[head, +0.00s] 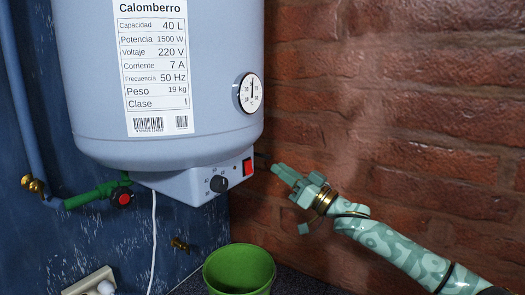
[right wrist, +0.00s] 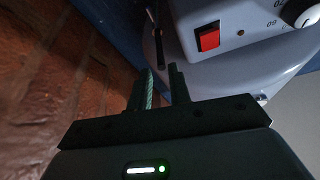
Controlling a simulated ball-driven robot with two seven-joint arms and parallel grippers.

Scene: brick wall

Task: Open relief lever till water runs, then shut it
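A white-grey water heater (head: 190,60) hangs at the corner. A thin dark lever-like piece (right wrist: 158,45) shows beside the red switch (right wrist: 208,37) in the right wrist view. A small dark part also sticks out behind the box in the head view (head: 262,156). My right gripper (head: 281,171) is just right of the box; in the right wrist view (right wrist: 162,78) its fingers are apart with nothing between them, short of the dark piece. My left gripper is out of view. No running water shows.
A green bucket (head: 239,270) stands below. A white cord (head: 153,240) hangs down. The brick wall (head: 420,100) is close behind my right arm.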

